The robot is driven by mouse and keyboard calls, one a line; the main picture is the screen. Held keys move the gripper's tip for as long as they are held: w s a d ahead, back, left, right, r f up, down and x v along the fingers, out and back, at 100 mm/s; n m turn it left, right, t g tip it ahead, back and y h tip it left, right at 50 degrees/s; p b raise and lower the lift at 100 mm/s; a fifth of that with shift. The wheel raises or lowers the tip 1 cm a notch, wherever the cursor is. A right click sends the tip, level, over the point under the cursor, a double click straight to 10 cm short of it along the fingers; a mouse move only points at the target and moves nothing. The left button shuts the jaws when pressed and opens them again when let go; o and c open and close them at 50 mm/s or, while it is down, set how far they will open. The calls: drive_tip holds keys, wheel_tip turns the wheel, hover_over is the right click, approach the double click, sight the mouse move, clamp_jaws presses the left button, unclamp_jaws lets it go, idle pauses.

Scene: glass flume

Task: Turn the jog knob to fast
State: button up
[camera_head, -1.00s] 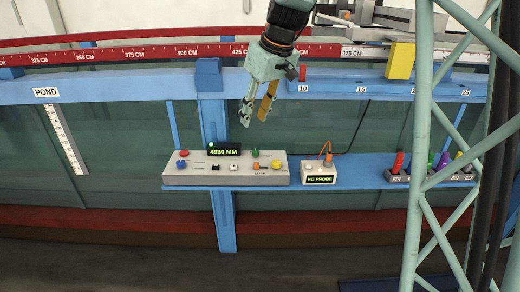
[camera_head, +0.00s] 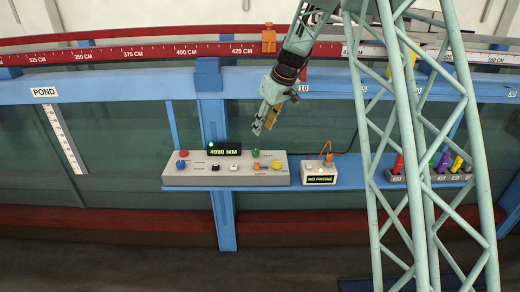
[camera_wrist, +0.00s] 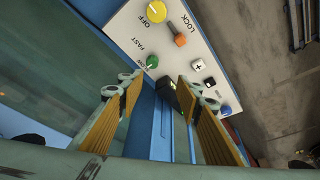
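The grey control box (camera_head: 225,181) sits on a blue shelf, with a lit display (camera_head: 223,152) reading 4960 MM. A small green knob (camera_head: 256,153) is at its upper right; in the wrist view this green knob (camera_wrist: 152,62) lies beside the printed word FAST. My gripper (camera_head: 264,126) is open and empty, its fingers pointing down just above the green knob in the head view. In the wrist view my gripper (camera_wrist: 160,84) has its fingers apart, with the green knob just beyond the left fingertip. I cannot tell the knob's pointer direction.
Around it are a yellow knob (camera_head: 276,164), an orange lever (camera_wrist: 180,40) by LOCK, a white plus button (camera_wrist: 197,64) and a blue knob (camera_head: 181,165). A NO PROBE box (camera_head: 319,172) stands to the right. A blue upright (camera_head: 211,105) rises behind the box.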

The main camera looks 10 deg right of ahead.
sight(256, 151)
drive_tip(key=shift+w+d+f, duration=0.35)
drive_tip(key=shift+w+f, duration=0.2)
drive_tip(key=shift+f, duration=0.05)
drive_tip(key=shift+w+d+f, duration=0.3)
drive_tip(key=shift+w+f, duration=0.2)
drive_tip(key=shift+f, duration=0.1)
drive_tip(key=shift+f, duration=0.15)
drive_tip(key=shift+x, duration=6.75)
drive_tip(key=shift+w, duration=0.15)
drive_tip(key=shift+c, duration=0.5)
drive_tip(key=c, duration=0.7)
